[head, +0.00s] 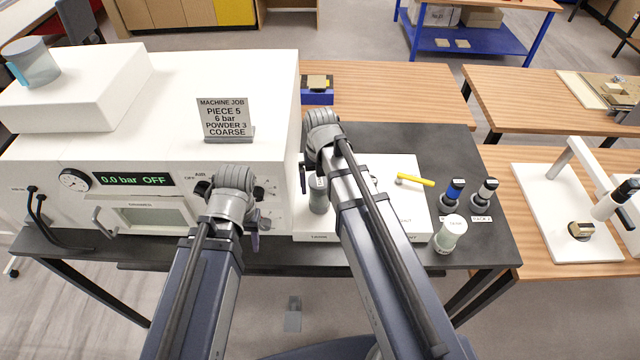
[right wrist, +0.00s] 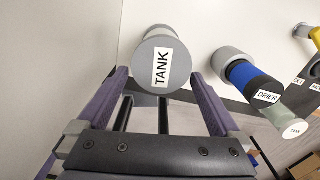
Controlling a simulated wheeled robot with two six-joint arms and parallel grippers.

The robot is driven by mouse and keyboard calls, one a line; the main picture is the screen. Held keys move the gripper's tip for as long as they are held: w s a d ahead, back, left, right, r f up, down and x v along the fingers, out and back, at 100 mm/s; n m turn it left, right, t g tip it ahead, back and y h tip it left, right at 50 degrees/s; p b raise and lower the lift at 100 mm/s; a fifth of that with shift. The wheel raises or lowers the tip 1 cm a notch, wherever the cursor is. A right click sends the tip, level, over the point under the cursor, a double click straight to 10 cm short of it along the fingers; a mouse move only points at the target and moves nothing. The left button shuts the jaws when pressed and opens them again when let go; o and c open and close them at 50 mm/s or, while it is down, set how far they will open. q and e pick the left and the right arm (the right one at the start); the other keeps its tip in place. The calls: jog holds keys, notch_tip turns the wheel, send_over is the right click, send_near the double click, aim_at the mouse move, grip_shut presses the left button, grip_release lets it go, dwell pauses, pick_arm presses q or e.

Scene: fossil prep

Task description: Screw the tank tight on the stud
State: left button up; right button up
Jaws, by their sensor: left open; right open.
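A grey cylinder labelled TANK (right wrist: 180,50) stands in front of my right gripper (right wrist: 160,78) in the right wrist view. The gripper's two purple fingers are apart, one on each side of the tank's lower part; I cannot tell whether they touch it. In the head view a grey-green cylinder (head: 318,196), probably this tank, is partly hidden by my right arm. My left gripper (head: 255,232) is open and mostly hidden behind its wrist, in front of the machine's knobs. The stud cannot be made out.
A white machine (head: 180,75) reads 0.0 bar OFF. The dark bench's right end has bare room.

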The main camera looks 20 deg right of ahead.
jog(key=shift+f+b, duration=1.65)
jog(key=shift+f, duration=0.15)
jog(key=shift+r, duration=0.1)
grip_shut()
